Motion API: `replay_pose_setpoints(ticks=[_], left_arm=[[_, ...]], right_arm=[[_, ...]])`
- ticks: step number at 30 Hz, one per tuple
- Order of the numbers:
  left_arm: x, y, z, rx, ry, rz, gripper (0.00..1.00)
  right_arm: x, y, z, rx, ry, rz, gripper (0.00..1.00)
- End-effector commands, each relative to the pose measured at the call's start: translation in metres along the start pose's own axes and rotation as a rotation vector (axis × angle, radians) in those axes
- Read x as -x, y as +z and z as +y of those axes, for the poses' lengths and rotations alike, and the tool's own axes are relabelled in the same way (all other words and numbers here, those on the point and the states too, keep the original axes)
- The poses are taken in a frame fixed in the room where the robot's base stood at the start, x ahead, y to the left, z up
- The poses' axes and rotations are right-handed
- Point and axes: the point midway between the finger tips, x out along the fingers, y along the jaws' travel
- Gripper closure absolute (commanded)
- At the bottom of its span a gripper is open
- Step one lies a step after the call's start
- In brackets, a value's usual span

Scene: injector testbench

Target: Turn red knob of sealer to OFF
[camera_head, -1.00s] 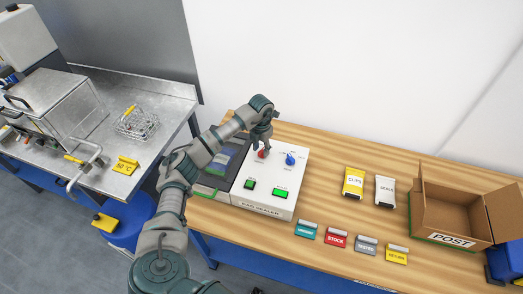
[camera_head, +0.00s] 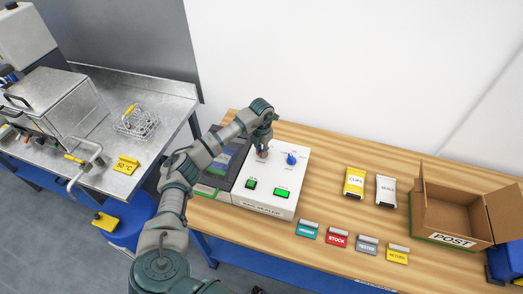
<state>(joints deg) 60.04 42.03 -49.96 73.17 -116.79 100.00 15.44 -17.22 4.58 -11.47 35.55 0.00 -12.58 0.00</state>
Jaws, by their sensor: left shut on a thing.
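The sealer (camera_head: 264,207) is a white box with a dark part at its left, on the wooden table. Its red knob (camera_head: 262,155) sits at the back left of its top face, mostly hidden by my left gripper. My left gripper (camera_head: 262,149) points down over the red knob and is shut on it. The knob's pointer and its OFF mark cannot be read. A blue knob (camera_head: 291,159) stands just right of the red one. My right gripper is not in view.
A yellow CLIPS packet (camera_head: 354,182) and a white SEALS packet (camera_head: 385,191) lie right of the sealer. An open POST box (camera_head: 450,240) stands at the right. Several coloured label stands line the table's front. A metal bench (camera_head: 165,108) with a wire basket (camera_head: 136,123) is at the left.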

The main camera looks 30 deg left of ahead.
Motion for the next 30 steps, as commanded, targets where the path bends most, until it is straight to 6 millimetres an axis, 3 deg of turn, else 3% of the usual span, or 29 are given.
replay_pose_setpoints(ticks=[30], left_arm=[[0.001,0.003,-0.006,0.642,0.003,-0.002,1.0]], right_arm=[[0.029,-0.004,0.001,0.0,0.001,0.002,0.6]])
